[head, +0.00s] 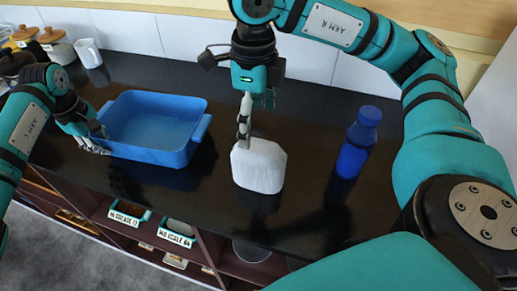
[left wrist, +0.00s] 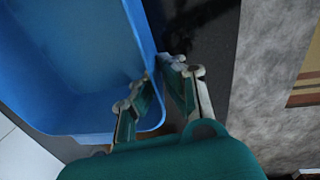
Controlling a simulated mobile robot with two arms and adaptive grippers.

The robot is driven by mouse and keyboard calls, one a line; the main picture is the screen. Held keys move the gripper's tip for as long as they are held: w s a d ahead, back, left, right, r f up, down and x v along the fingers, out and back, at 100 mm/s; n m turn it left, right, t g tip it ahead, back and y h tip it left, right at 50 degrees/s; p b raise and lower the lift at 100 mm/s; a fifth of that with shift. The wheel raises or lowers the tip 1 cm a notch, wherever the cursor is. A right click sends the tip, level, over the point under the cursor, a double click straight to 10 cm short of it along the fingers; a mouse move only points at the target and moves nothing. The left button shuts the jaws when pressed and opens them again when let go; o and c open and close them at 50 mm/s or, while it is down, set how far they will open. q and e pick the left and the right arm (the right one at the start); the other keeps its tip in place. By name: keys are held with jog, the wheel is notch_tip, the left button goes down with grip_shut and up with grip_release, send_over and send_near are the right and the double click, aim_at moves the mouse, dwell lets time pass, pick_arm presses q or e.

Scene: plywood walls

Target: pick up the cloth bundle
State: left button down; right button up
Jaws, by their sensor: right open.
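The cloth bundle (head: 258,167) is a white, rounded block on the dark counter, near the middle of the head view. My right gripper (head: 244,125) points down over it. Its fingers line up in this view, with the tips at the bundle's upper left edge; I cannot tell whether they touch it. My left gripper (head: 97,147) is low at the near left corner of a blue tub (head: 150,154). In the left wrist view its fingers (left wrist: 163,68) lie on either side of the tub's rim (left wrist: 142,35); whether they clamp it is unclear.
A blue bottle (head: 358,143) stands on the counter right of the bundle. A white mug (head: 88,53) and lidded jars (head: 55,43) are at the back left. The counter's front edge lies above labelled shelves (head: 175,233). The counter behind the bundle is clear.

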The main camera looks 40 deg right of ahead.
aim_at(259, 145)
notch_tip(259, 145, down, 3)
jog(key=f, duration=0.4)
jog(key=shift+s+d+f, duration=0.1)
jog(key=shift+s+d, duration=0.15)
jog(key=shift+s, duration=0.1)
jog(key=shift+w+f, duration=0.1)
jog(key=shift+f, duration=0.4)
jog(key=c, duration=1.8)
jog(key=shift+r, duration=0.15)
jog(key=shift+r, duration=4.85)
